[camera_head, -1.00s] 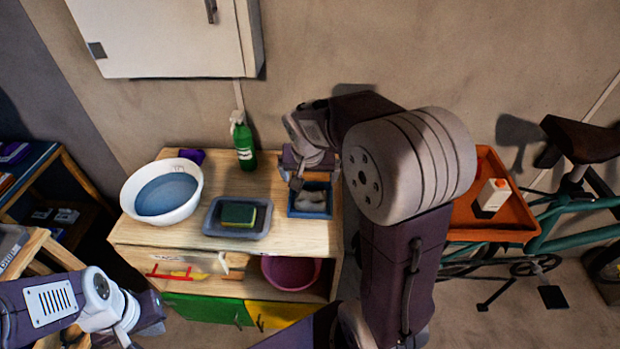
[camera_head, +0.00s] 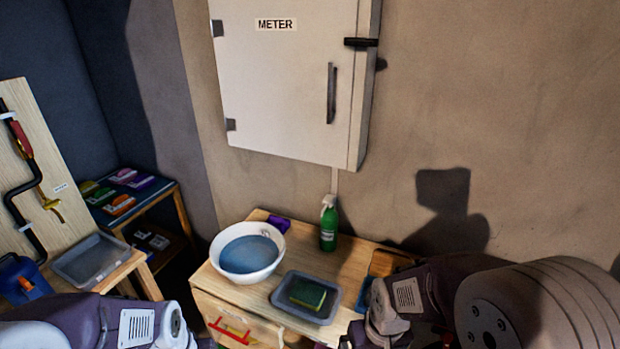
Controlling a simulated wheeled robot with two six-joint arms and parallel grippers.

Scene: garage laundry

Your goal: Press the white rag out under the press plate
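I cannot make out the white rag or a press plate in this view. A sliver of blue edge (camera_head: 363,294) shows beside my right wrist; the rest of it is hidden by the arm. My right arm's wrist (camera_head: 386,312) is low over the right part of the wooden cabinet top (camera_head: 318,252), and its fingers cannot be made out. My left arm (camera_head: 135,325) is at the bottom left; its fingers are out of view.
A white basin of water (camera_head: 278,233), a green spray bottle (camera_head: 328,228) and a grey tray (camera_head: 283,298) with a green-yellow sponge (camera_head: 308,293) stand on the cabinet. A meter box (camera_head: 280,85) hangs above. A side bench with a clear tray (camera_head: 90,260) is at left.

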